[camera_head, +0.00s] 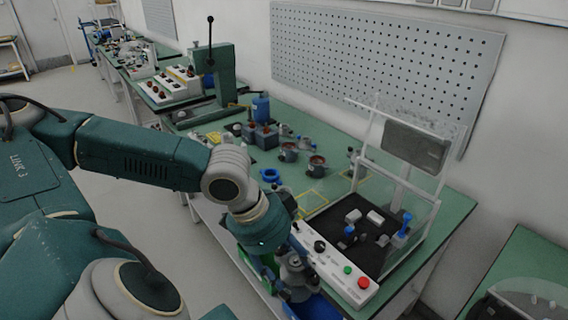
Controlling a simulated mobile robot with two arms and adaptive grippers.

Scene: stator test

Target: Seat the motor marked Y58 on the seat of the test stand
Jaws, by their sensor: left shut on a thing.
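My left gripper (293,252) reaches down at the table's front edge, at the near left of the test stand. It is shut on a grey motor-like part (295,277), partly hidden by the gripper; no marking is readable. The test stand (332,262) has a black bed, a white front panel with green and red buttons, a clear shield and a dark screen (415,145). Blue-topped fixtures (404,226) and pale blocks stand on its bed; I cannot tell which part is the seat. Several small motors (317,164) stand on the green table behind. My right gripper is not in view.
A blue ring (270,175) lies on the table left of the stand. A blue bottle (261,108) and a green press (213,80) stand farther back. A yellow-outlined area (314,199) beside the stand looks clear. A blue bin (316,307) sits below the front edge.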

